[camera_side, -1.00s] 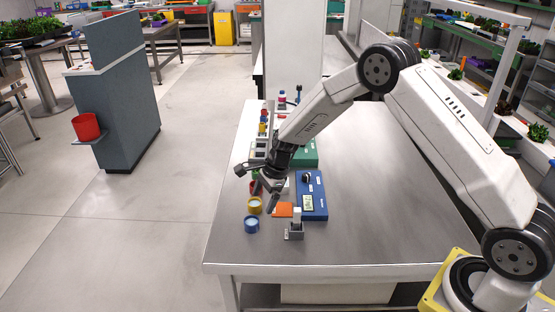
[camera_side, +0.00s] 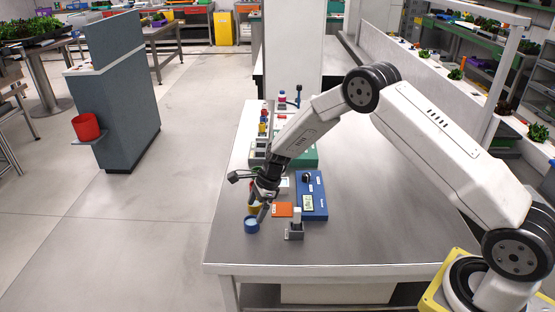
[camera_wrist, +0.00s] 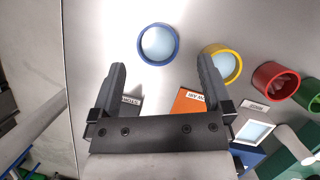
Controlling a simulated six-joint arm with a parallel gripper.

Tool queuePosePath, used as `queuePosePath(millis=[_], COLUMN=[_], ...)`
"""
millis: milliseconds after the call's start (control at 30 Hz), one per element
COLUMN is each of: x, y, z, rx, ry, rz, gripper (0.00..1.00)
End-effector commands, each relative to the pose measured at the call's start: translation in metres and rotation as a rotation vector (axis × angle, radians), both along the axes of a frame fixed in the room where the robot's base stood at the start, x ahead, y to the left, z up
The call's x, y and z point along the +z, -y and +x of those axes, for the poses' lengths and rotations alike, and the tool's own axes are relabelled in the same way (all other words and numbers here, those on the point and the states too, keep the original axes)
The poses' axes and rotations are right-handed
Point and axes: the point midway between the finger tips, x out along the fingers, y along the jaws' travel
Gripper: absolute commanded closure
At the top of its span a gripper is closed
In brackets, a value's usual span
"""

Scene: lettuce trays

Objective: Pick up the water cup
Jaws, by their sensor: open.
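Several coloured cups stand in a row along the table's left edge; which one is the water cup is not readable here. The blue-rimmed cup (camera_side: 251,226) is nearest the front and has a pale blue inside; it also shows in the wrist view (camera_wrist: 175,54). The yellow cup (camera_wrist: 238,65) has a similar pale inside and stands to its right in the wrist view. My gripper (camera_wrist: 161,66) is open and empty. In the wrist view the blue cup appears just beyond and between its fingertips. In the side view my gripper (camera_side: 257,207) partly hides the yellow cup.
Red (camera_wrist: 276,84) and green cups stand further right in the wrist view. An orange card (camera_side: 283,210), a blue board (camera_side: 313,195) and a small grey holder (camera_side: 295,231) lie beside the cups. The front and right of the table (camera_side: 370,230) are clear.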

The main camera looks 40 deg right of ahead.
Motion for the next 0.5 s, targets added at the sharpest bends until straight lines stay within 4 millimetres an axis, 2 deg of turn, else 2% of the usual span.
queuePosePath(millis=[167,500], x=[-0.006,-0.039], y=[-0.003,-0.015], z=[0.000,0.003], rx=[0.001,0.001], ry=[-0.001,-0.001], rz=[-0.001,-0.001], gripper=[0.00,0.00])
